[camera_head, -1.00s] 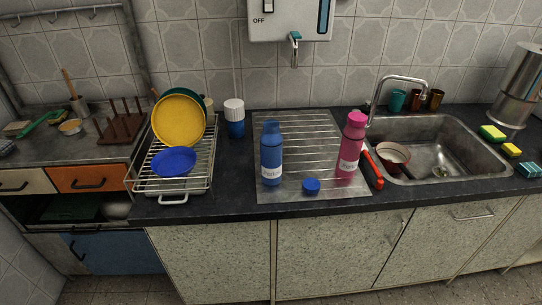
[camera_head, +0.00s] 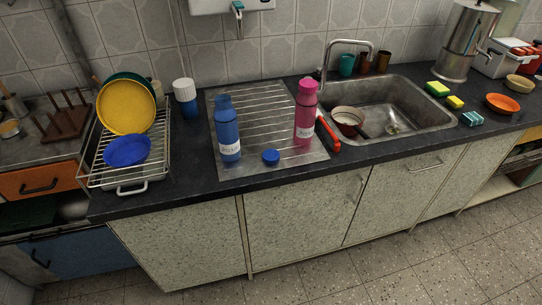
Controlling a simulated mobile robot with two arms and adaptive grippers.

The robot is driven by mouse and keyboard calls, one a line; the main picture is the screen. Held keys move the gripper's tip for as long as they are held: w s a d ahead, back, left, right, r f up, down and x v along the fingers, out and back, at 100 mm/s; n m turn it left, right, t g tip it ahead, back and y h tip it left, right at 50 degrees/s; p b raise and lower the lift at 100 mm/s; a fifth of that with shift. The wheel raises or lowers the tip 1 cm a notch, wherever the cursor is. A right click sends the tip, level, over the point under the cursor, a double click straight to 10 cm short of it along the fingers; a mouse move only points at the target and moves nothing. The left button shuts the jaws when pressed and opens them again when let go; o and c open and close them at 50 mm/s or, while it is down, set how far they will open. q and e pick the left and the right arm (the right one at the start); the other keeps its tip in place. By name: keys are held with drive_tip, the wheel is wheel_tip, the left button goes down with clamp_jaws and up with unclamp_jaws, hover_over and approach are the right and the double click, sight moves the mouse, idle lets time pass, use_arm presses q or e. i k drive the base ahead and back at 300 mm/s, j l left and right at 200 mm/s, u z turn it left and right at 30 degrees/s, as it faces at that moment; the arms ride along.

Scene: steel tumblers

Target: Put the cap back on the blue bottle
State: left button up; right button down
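The blue bottle (camera_head: 227,133) stands upright on the ridged steel drainboard, with a white label low on its side. Its top narrows to a blue neck; at this size I cannot make out the opening. A round blue cap (camera_head: 271,157) lies on the drainboard to the right of the bottle and nearer the front edge, apart from it. A pink bottle (camera_head: 305,114) with a label stands upright to the right of the cap. Neither of my grippers is in view.
The drainboard (camera_head: 262,100) lies left of the steel sink (camera_head: 425,105). A red-handled tool (camera_head: 329,135) lies beside the pink bottle. A dish rack (camera_head: 160,155) with plates stands at left, and a blue-and-white container (camera_head: 185,97) behind. Cabinet fronts and floor are clear below.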

sight(225, 114)
drive_tip(key=i+l+u, duration=0.45)
drive_tip(key=l, duration=0.15)
drive_tip(key=i+l+u, duration=0.1)
drive_tip(key=l+u, duration=0.15)
drive_tip(key=i+l+u, duration=0.2)
drive_tip(key=l, duration=0.25)
drive_tip(key=l+u, duration=0.25)
drive_tip(key=l, duration=0.15)
